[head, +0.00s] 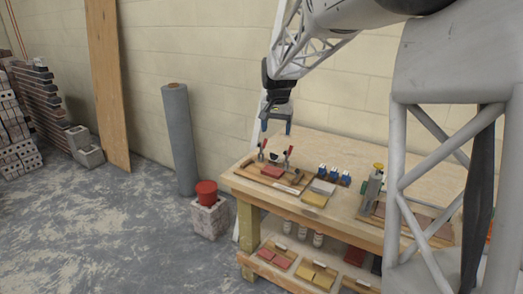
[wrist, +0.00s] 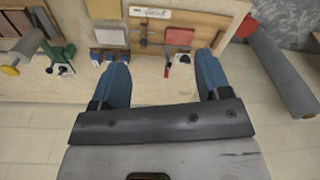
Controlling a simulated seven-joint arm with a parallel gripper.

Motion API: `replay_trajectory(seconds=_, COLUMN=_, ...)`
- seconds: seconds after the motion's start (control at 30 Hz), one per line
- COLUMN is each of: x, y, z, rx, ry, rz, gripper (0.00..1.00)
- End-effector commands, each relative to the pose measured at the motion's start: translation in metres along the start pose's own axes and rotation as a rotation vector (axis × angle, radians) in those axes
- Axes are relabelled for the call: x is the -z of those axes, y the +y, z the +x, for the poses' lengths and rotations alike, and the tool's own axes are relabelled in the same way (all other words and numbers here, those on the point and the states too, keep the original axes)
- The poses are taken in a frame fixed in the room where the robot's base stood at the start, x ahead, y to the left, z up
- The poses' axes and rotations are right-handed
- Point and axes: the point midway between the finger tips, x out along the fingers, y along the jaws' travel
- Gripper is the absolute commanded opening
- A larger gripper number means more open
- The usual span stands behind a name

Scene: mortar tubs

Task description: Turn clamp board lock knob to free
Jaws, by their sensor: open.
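The clamp board (head: 250,178) lies at the left end of the workbench in the head view. It carries a red tile (head: 272,171) and two red-tipped upright handles. A small round dark-and-white part (head: 273,156) sits between the handles; I cannot tell whether it is the lock knob or how it is turned. My gripper (head: 277,127) is above and behind the board, open and empty. In the wrist view my gripper's blue fingers (wrist: 163,57) are spread wide, with the red tile (wrist: 180,36) beyond them. A red handle (wrist: 168,55) shows between the fingertips, apart from both.
A green fixture with a yellow knob (head: 378,167) is farther right.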

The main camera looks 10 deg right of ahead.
Motion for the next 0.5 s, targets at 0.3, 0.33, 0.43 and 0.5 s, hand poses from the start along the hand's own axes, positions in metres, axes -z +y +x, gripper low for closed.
replay_trajectory(seconds=0.3, x=0.074, y=-0.019, z=0.04, rx=-0.011, ry=-0.024, rz=0.08, gripper=0.7)
replay_trajectory(seconds=0.33, x=0.081, y=-0.021, z=0.044, rx=-0.012, ry=-0.026, rz=0.088, gripper=0.7)
replay_trajectory(seconds=0.43, x=0.102, y=-0.025, z=0.059, rx=-0.016, ry=-0.034, rz=0.113, gripper=0.7)
replay_trajectory(seconds=0.5, x=0.117, y=-0.029, z=0.069, rx=-0.019, ry=-0.038, rz=0.131, gripper=0.7)
